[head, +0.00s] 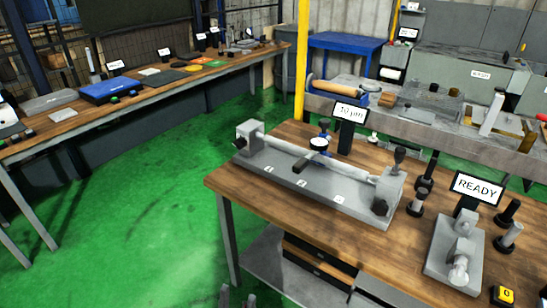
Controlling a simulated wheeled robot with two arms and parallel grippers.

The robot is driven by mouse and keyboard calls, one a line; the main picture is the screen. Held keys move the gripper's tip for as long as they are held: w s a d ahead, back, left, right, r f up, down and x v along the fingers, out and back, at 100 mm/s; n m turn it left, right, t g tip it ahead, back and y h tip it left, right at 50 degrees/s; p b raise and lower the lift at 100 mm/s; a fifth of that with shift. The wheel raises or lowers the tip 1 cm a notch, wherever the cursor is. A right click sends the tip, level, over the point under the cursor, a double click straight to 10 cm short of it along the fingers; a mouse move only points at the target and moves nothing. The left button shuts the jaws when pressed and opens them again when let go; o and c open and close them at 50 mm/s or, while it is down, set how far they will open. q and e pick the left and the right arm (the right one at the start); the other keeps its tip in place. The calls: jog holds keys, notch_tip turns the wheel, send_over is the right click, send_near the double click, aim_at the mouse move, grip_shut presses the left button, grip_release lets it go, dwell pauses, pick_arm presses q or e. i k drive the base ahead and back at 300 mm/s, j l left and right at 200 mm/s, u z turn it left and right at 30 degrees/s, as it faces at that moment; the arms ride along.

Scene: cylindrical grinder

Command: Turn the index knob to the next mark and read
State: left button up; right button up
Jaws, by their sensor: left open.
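A grey bench fixture (305,185) lies across the wooden table, with a pale bar (290,155) held between its two end blocks. A dark knob (238,145) is on its left end block and another dark knob (380,207) is on its right block; I cannot tell which is the index knob. A round dial gauge (319,144) stands over the bar; its face is too small to read. A display (350,112) behind reads about "10 µm". My left gripper (238,298) shows only its fingertips at the bottom edge, apart and empty, clear of the fixture. My right gripper is out of view.
The wooden table (225,180) has a READY sign (477,187), a smaller grey fixture (455,255) and several dark-based posts at right. A yellow pole (302,60) rises behind. A long bench (150,92) stands at left. Green floor between is clear.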

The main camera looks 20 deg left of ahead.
aim_at(240, 142)
jog(key=u, duration=0.4)
jog(key=j+u, duration=0.1)
jog(key=u, duration=0.25)
jog(key=i+u, duration=0.1)
jog(key=u, duration=0.7)
jog(key=i+j+u, duration=0.1)
jog(key=i, duration=0.35)
